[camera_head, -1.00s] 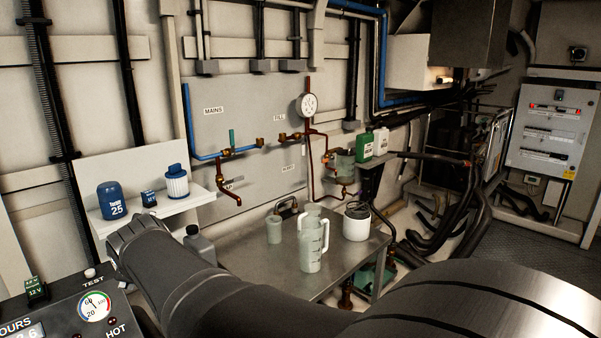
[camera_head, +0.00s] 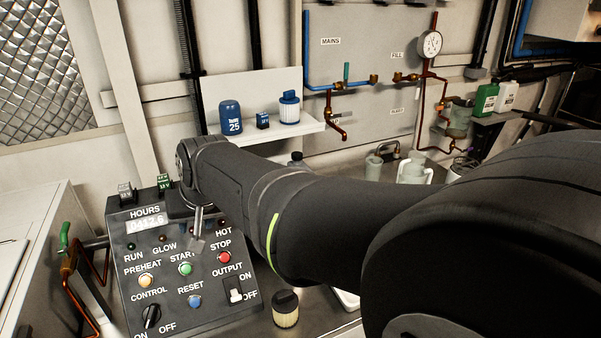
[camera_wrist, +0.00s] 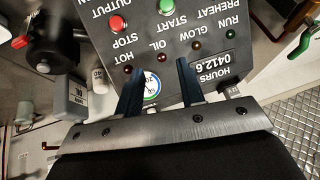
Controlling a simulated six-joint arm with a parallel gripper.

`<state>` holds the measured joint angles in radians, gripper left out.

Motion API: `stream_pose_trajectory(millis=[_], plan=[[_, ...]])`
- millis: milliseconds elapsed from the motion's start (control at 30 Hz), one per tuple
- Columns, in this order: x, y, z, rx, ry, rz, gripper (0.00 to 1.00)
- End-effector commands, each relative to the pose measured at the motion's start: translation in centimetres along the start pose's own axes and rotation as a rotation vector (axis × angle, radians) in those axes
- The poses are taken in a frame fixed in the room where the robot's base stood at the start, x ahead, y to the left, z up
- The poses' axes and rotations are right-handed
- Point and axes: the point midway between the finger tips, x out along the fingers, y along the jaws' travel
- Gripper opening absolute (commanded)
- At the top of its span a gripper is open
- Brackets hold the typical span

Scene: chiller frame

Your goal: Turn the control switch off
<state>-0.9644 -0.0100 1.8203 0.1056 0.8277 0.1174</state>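The control switch (camera_head: 152,317) is a black rotary knob at the lower left of the dark control panel (camera_head: 215,300) in the head view. CONTROL is printed above it, with ON and OFF below. I cannot tell surely which word its pointer faces. My gripper (camera_head: 198,228) is above the upper part of the panel, up and to the right of the knob. In the wrist view my gripper (camera_wrist: 160,66) has its two fingers apart with nothing between them; a gauge (camera_wrist: 151,88) shows beyond the gap. The knob is outside the wrist view.
Beside the knob are the PREHEAT button (camera_head: 145,281), START button (camera_head: 185,268), STOP button (camera_head: 224,257), RESET button (camera_head: 195,301) and white output switch (camera_head: 235,293). A yellowish filter (camera_head: 286,311) stands right of the panel. A green-handled valve (camera_head: 65,238) is to the left.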

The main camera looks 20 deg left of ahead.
Motion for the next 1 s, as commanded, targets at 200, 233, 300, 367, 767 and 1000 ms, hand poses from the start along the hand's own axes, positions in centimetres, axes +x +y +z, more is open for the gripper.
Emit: stream_pose_trajectory(millis=[200,233,300,367,767,1000], plan=[[0.1,-6.2,4.7,0.337,-0.263,-0.086,0.35],[0.1,-6.7,5.1,0.367,-0.288,-0.089,0.35],[-0.1,-7.6,5.8,0.418,-0.333,-0.092,0.35],[-0.1,-8.1,6.2,0.446,-0.357,-0.093,0.35],[5.0,-9.2,8.4,0.463,-0.374,-0.089,0.35],[9.8,-10.0,10.0,0.461,-0.373,-0.089,0.35]])
